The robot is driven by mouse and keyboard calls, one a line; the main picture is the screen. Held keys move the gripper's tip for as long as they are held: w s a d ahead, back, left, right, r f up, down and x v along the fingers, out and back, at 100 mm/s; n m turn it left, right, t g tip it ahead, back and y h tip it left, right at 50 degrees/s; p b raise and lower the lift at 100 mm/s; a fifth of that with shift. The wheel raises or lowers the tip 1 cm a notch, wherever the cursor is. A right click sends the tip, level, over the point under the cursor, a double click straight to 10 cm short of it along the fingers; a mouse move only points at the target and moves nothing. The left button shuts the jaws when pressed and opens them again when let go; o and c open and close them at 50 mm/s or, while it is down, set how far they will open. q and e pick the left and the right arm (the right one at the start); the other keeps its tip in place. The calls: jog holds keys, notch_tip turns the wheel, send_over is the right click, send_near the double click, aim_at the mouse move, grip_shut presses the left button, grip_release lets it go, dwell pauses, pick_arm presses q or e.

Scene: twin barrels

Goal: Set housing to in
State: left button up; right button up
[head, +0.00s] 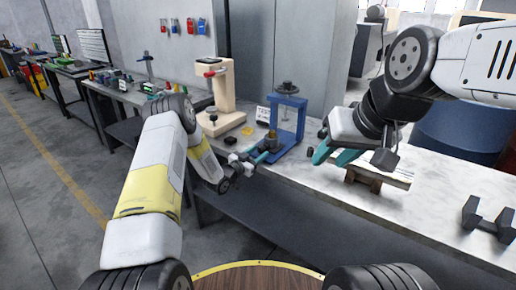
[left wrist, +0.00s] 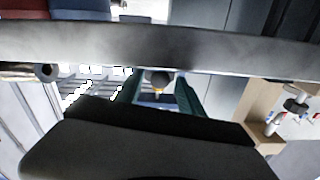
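A blue press (head: 301,118) with a dark round top stands on the workbench. A small brownish cylindrical part (head: 271,143), which may be the housing, sits at its base; the picture is too small to be sure. My left gripper (head: 262,157) is at the press base, right by this part. In the left wrist view its teal fingers (left wrist: 160,97) stand apart, with a dark piece with a gold tip (left wrist: 157,82) showing between them. Contact cannot be told. My right gripper (head: 335,156) is over the bench right of the press, its teal fingers apart and empty.
A beige press-like stand (head: 223,85) is left of the blue press, with a yellow ring (head: 247,131) and a black piece (head: 230,140) nearby. A wooden stand (head: 375,178) is below my right gripper. A dark dumbbell-shaped object (head: 488,220) lies far right. The bench front is clear.

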pick_arm(q)
grip_shut()
dwell(1.2)
